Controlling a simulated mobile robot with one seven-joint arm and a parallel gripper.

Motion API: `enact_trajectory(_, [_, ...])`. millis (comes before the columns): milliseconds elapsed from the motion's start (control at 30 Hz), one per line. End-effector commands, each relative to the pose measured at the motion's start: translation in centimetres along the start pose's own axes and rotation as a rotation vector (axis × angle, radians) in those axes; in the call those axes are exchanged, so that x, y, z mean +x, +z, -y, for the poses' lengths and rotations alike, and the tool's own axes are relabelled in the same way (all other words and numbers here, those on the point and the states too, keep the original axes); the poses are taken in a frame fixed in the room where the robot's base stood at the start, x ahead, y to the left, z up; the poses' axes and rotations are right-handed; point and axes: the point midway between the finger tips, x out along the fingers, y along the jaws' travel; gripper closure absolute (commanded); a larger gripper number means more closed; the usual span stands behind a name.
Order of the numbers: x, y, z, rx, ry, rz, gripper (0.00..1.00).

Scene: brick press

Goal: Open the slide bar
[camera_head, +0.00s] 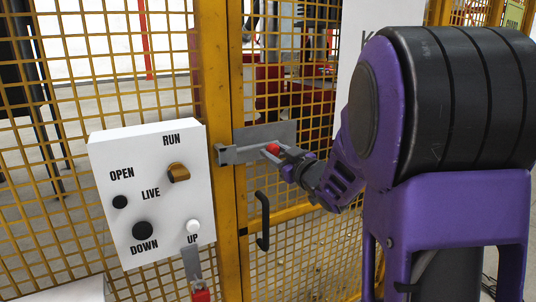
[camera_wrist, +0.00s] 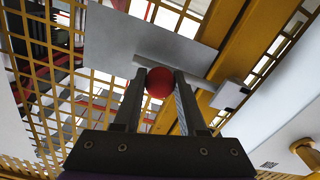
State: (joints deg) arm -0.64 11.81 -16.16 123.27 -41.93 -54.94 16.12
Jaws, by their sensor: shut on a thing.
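The slide bar (camera_head: 247,151) is a grey metal rod with a red ball knob (camera_head: 273,149), mounted on a grey plate (camera_head: 281,131) on the yellow mesh gate. Its left end reaches across the yellow post to a small bracket (camera_head: 222,155). My gripper (camera_head: 283,158) comes in from the right and is at the knob. In the wrist view the red knob (camera_wrist: 160,82) sits between the two dark fingers of my gripper (camera_wrist: 160,90), which are shut on it. The bar (camera_wrist: 190,76) runs to the right towards the bracket (camera_wrist: 229,95).
A white control box (camera_head: 155,205) with a knob and several buttons hangs left of the gate post. A black door handle (camera_head: 263,221) is below the bar. A white sign (camera_head: 372,35) is behind my arm. Yellow mesh fencing (camera_head: 90,90) spans the background.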

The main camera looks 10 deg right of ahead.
Motion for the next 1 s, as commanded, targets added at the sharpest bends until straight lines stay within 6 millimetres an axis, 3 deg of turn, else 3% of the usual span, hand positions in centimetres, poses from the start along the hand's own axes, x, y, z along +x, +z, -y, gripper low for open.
enact_trajectory(133, [0.02,0.30,-1.88,-0.001,0.003,-0.005,1.00])
enact_trajectory(400, [0.02,0.23,-1.95,-0.001,0.000,-0.006,1.00])
enact_trajectory(433, [0.02,0.23,-1.95,0.000,0.000,-0.006,0.57])
enact_trajectory(600, [0.00,0.31,-1.93,0.000,0.000,-0.004,0.29])
enact_trajectory(1000, [0.03,0.43,-1.86,0.000,0.001,-0.002,0.29])
